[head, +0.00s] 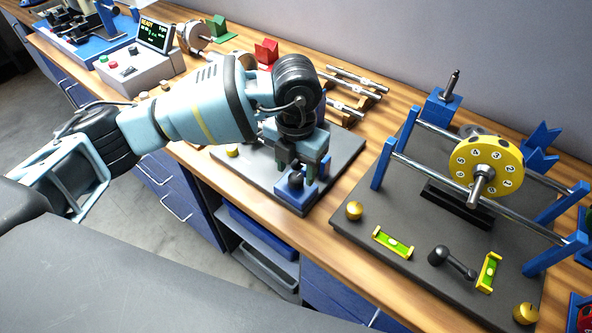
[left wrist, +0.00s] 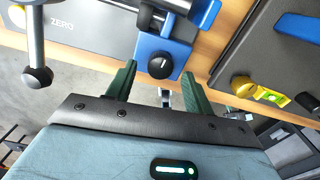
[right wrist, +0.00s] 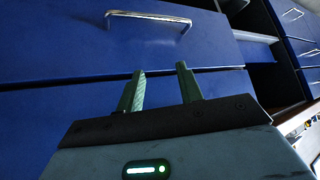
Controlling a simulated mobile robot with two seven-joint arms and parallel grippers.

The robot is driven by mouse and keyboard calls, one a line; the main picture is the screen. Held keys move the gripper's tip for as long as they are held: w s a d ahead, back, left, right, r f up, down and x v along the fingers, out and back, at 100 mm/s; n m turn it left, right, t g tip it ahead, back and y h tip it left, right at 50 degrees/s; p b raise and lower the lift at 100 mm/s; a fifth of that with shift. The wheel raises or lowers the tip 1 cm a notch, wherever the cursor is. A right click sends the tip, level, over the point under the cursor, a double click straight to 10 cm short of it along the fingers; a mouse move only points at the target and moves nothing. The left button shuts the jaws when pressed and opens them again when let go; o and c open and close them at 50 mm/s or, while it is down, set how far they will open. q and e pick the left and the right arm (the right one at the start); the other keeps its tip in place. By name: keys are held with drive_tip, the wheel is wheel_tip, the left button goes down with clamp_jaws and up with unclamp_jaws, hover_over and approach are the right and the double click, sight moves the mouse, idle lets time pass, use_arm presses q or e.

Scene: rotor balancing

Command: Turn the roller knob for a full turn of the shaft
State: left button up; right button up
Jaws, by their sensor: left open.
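The roller knob (left wrist: 162,66) is black with a white mark and sits on the front of a blue block (left wrist: 158,50) in the left wrist view. In the head view the knob (head: 296,180) shows just below my left gripper (head: 302,168), on the front edge of a grey base plate (head: 345,150). My left gripper is open. In the left wrist view its green fingers (left wrist: 158,72) lie on either side of the knob, with gaps visible. A steel shaft (left wrist: 152,18) runs behind the block. My right gripper (right wrist: 160,70) is open and empty, facing blue drawers.
To the right, a stand with blue posts (head: 381,165) carries a yellow numbered disc (head: 470,150) on rails. Spirit levels (head: 393,243), brass knobs and a black lever (head: 440,256) sit on its plate. A console reading READY (head: 155,38) stands at the back left.

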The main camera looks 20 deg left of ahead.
use_arm(q)
drive_tip(key=shift+f, duration=0.85)
drive_tip(key=shift+c, duration=0.2)
drive_tip(key=c, duration=0.9)
drive_tip(key=shift+c, duration=0.2)
drive_tip(key=shift+m, duration=0.4)
drive_tip(key=m, duration=0.3)
drive_tip(key=shift+m, duration=2.5)
